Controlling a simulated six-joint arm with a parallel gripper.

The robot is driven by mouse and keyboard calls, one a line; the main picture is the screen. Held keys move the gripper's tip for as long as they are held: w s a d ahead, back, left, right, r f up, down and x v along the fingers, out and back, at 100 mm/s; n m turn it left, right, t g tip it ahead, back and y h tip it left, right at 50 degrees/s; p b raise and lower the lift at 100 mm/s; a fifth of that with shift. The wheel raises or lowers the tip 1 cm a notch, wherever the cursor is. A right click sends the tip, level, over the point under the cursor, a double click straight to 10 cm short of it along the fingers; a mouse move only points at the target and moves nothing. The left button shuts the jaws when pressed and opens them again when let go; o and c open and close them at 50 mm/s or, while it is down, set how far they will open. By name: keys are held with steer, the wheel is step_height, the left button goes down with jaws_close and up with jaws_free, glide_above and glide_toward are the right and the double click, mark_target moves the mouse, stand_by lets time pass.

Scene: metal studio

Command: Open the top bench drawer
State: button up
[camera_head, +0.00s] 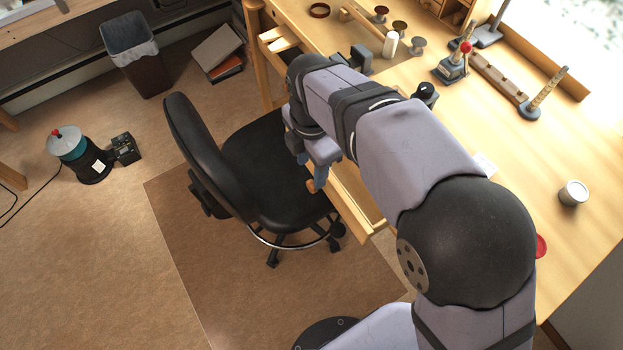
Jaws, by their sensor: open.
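The wooden workbench (440,105) runs across the right half of the view. A light wooden drawer (352,204) sticks out from its front edge, partly open, with some of its inside showing beside my arm. My gripper (316,186) points down at the drawer's front, close to a small brown piece that may be its handle. The jaws are open; whether they are around the handle or touching it cannot be told. My arm hides much of the drawer and bench edge.
A black office chair (250,170) stands close to the drawer's front, left of my gripper. Another tray or drawer (275,45) sticks out farther back. Tools, a metal tin (573,193) and stands are on the bench.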

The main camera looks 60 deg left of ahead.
mark_target(311, 184)
steer(key=shift+f+p, duration=0.9)
steer(key=shift+f, duration=2.7)
